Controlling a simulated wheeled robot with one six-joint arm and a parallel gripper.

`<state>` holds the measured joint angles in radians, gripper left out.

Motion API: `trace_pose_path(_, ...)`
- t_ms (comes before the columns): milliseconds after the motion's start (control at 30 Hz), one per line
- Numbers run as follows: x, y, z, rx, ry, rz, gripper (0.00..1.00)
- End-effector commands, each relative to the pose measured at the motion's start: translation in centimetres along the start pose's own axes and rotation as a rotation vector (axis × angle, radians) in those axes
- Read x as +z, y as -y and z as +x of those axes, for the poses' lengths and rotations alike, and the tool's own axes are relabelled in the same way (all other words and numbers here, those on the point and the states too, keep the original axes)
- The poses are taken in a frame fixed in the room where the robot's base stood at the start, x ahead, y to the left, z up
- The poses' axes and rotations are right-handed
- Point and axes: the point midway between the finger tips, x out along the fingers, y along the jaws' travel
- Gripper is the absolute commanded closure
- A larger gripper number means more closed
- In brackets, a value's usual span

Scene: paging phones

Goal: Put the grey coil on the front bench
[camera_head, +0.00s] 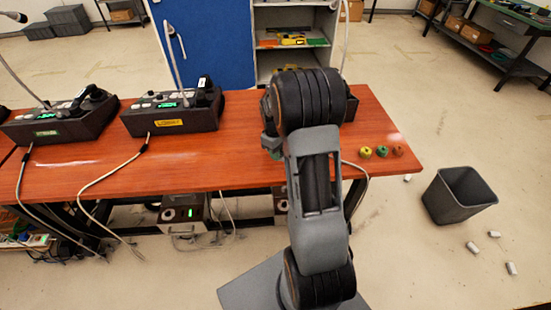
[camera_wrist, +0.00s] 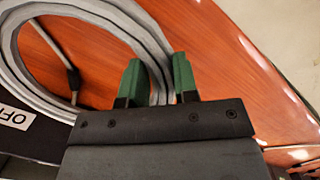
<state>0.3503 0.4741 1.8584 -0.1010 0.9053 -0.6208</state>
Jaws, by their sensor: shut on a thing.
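The grey coil (camera_wrist: 153,48) is a thick ring of looped cable in the upper left of the wrist view. My gripper (camera_wrist: 158,66) is shut on the coil's right side, with one green fingertip on each side of the strands. The coil is over the reddish wooden bench; I cannot tell whether it touches the top. In the head view my arm hides the coil and most of the gripper.
Two paging phones (camera_head: 172,112) (camera_head: 58,120) stand on the bench at left, with cables hanging over its front edge. A dark unit labelled "OFF" (camera_wrist: 15,118) is beside the coil. A grey bin (camera_head: 450,203) stands on the floor.

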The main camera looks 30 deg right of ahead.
Motion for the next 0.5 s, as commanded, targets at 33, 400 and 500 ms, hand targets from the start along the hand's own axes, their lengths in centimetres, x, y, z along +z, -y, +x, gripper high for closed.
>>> trace_pose_path(33, -0.1, 0.0, 0.3, 0.001, 0.000, 0.000, 1.00)
trace_pose_path(400, -0.3, 0.0, 3.5, -0.002, 0.002, 0.001, 1.00)
trace_pose_path(500, -0.5, -0.1, 4.3, 0.000, 0.000, 0.001, 1.00)
